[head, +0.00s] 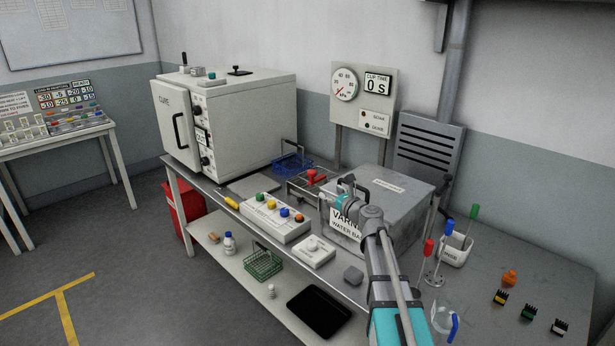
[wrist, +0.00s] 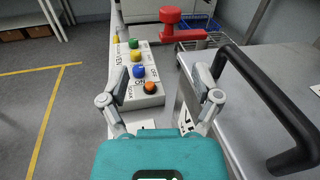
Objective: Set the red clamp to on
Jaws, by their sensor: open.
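The red clamp (head: 312,177) stands on a metal frame on the bench, between the white button box and the grey varnish tank. In the wrist view the red clamp (wrist: 171,22) shows at the top, right of centre, with a red bar reaching right from its upright part. My gripper (head: 344,197) is beside the tank's near side, in front of the clamp and apart from it. In the wrist view my gripper (wrist: 162,80) has its two fingers spread, with nothing held between them. The clamp's lower part is partly hidden in the head view.
The button box (head: 268,220) with coloured knobs lies left of my gripper. The varnish tank (head: 405,192) has a black handle (wrist: 268,95) close on the right. A blue wire basket (head: 292,163) is behind the clamp. The white oven (head: 235,115) stands at the back left.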

